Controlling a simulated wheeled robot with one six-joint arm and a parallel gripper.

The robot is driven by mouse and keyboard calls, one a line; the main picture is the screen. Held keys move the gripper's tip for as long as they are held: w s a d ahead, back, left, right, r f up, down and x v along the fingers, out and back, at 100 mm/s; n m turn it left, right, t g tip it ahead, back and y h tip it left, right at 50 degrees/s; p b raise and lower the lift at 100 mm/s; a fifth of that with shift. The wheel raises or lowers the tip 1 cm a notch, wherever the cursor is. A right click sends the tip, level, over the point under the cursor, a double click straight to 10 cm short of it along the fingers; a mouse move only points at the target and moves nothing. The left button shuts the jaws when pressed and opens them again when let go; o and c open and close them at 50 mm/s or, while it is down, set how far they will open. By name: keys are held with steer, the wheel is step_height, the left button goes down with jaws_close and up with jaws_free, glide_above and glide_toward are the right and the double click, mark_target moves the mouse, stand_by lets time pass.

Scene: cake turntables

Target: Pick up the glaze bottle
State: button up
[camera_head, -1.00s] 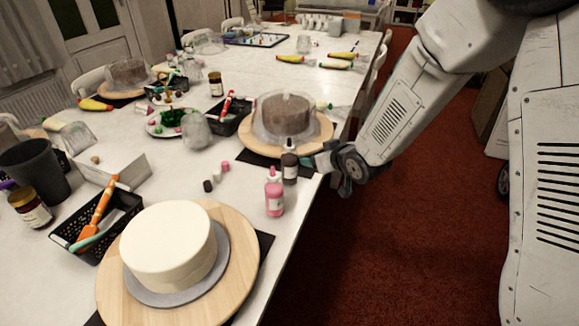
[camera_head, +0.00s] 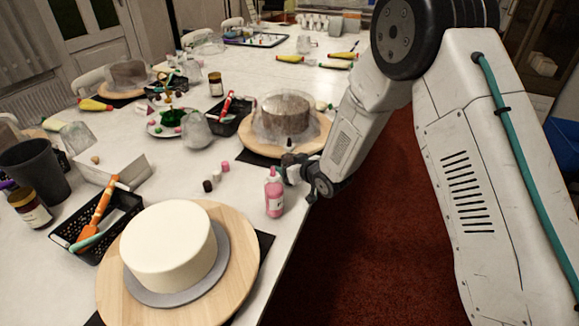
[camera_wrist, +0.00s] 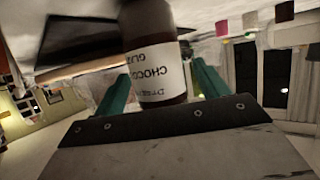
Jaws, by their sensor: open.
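A dark brown bottle (camera_wrist: 157,60) with a white label stands between the two teal fingers of my gripper (camera_wrist: 162,88) in the wrist view. Its label reads "CHOCO" and part of "GLAZE"; its top is cut off by the frame. My gripper is open, with a finger on each side of the bottle; I cannot tell whether either touches it. In the head view my gripper (camera_head: 290,168) is low at the table's right edge and hides most of the brown bottle. A pink bottle (camera_head: 274,196) with a pink cap stands just in front of my gripper.
A white cake stands on a wooden turntable (camera_head: 240,285) in front. Another turntable (camera_head: 318,142) with a covered brown cake is just behind my gripper. Small jars (camera_head: 214,176) stand left of the bottles. A black basket (camera_head: 122,212) holds tools. The table's right edge is close.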

mark_target(289, 154)
steer(key=c, duration=0.8)
steer(key=shift+r, duration=0.1)
steer(key=shift+r, duration=0.55)
step_height(289, 154, up, 2)
steer(key=shift+r, duration=0.2)
steer(key=shift+o, duration=0.9)
steer(key=s+d, duration=0.3)
steer(key=s, duration=0.3)
steer(key=s+d+r, duration=0.1)
steer(key=s+d, duration=0.1)
steer(key=s, duration=0.5)
steer(key=shift+s+d, duration=0.25)
steer(key=shift+d, duration=0.15)
steer(key=shift+s+d+r, duration=0.15)
steer(key=shift+s+d, duration=0.1)
steer(key=shift+s, duration=0.35)
steer(key=shift+c, duration=0.7)
